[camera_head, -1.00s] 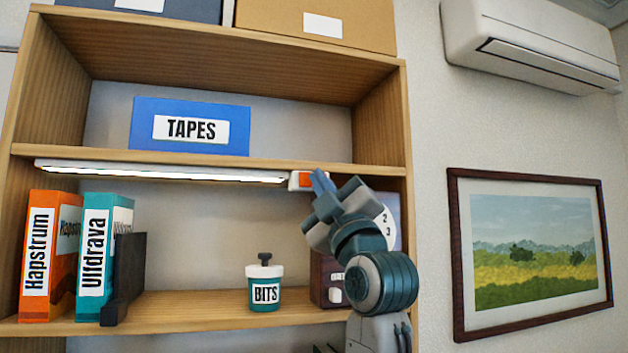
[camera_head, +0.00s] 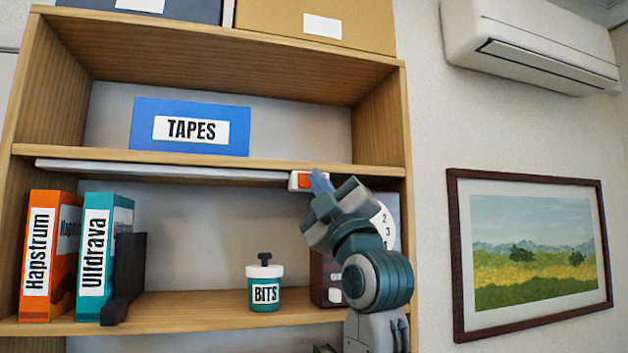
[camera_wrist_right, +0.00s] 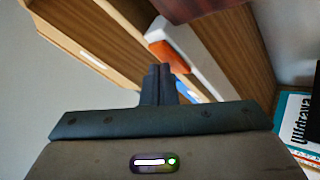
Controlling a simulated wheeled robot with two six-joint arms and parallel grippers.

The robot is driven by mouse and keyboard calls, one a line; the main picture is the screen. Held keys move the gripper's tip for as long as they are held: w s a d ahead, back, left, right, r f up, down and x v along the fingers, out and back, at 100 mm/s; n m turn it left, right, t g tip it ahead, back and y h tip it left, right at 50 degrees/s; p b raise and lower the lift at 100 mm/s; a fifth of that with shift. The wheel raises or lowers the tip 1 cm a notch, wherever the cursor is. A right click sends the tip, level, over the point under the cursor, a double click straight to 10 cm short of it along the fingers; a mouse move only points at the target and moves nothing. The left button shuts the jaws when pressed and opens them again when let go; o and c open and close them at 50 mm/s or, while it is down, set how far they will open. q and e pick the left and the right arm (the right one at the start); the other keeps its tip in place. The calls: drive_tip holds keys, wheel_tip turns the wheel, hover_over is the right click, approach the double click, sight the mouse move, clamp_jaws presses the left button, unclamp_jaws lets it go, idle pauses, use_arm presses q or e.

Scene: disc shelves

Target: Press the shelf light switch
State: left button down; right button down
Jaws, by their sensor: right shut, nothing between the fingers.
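The shelf light is a long strip (camera_head: 170,172) under the middle shelf board, and it is dark. Its switch (camera_head: 304,181), an orange rocker in a white housing, sits at the strip's right end. In the right wrist view the orange switch (camera_wrist_right: 168,55) shows just beyond the fingertips. My right gripper (camera_head: 319,181) is shut and empty, its fingertips at the right side of the switch, partly covering it. I cannot tell if they touch it. The fingers also show in the right wrist view (camera_wrist_right: 160,82). My left gripper is not in view.
A clock-like dial (camera_head: 384,222) and a dark box (camera_head: 322,275) stand partly behind my right arm. A BITS jar (camera_head: 264,285) and two binders (camera_head: 95,260) stand on the lower shelf. A blue TAPES box (camera_head: 140,125) sits above.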

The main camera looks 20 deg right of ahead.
drive_tip(key=shift+s+f, duration=0.1)
drive_tip(key=shift+s, duration=0.2)
drive_tip(key=s+b, duration=0.2)
drive_tip(key=s, duration=0.4)
idle(0.4)
drive_tip(key=shift+d, duration=0.1)
idle(0.4)
